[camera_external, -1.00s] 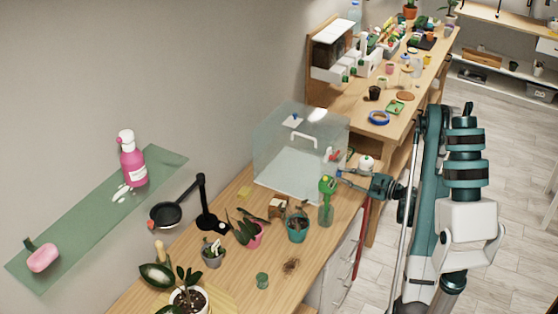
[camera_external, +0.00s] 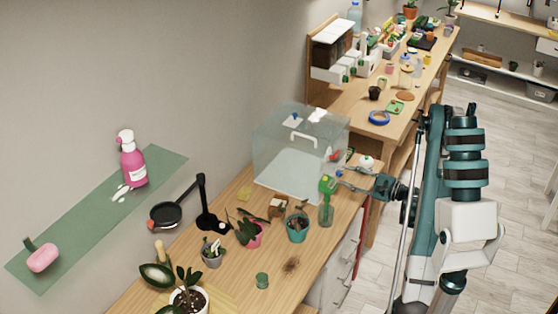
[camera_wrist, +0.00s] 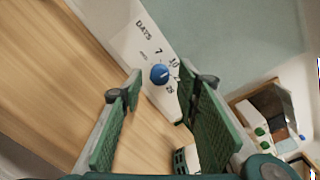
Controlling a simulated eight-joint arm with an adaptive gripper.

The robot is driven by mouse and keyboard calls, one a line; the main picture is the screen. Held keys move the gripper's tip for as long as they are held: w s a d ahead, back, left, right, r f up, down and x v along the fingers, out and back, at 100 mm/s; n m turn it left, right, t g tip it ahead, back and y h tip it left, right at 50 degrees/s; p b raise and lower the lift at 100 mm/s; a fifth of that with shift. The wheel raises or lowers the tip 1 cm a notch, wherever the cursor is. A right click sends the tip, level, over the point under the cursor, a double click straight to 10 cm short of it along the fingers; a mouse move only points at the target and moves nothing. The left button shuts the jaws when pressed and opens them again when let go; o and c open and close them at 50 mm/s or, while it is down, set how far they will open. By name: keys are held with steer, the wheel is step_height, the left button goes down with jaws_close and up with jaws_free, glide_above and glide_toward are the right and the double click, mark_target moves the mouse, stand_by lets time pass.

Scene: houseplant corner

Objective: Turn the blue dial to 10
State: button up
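The blue dial (camera_wrist: 159,74) is a round knob on a white panel (camera_wrist: 135,45) printed with "DAYS" and numbers including 7, 10 and 28. A faint light mark shows on the knob, but I cannot tell its exact setting. My gripper (camera_wrist: 160,88) is open. Its green pads stand on either side of the dial in the wrist view, apart from it, with the knob between and just beyond the fingertips. In the external view my gripper (camera_external: 354,182) is at the front right of the clear glass box (camera_external: 285,150).
A green-topped spray bottle (camera_external: 326,205) stands close to the left of my gripper. A teal pot (camera_external: 297,228) and other plants stand on the wooden bench (camera_external: 325,248). A white dispenser (camera_wrist: 275,105) with green knobs shows at right in the wrist view.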

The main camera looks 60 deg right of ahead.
steer(key=s, duration=1)
steer(key=shift+s+r, duration=0.2)
steer(key=shift+r, duration=0.1)
stand_by(0.5)
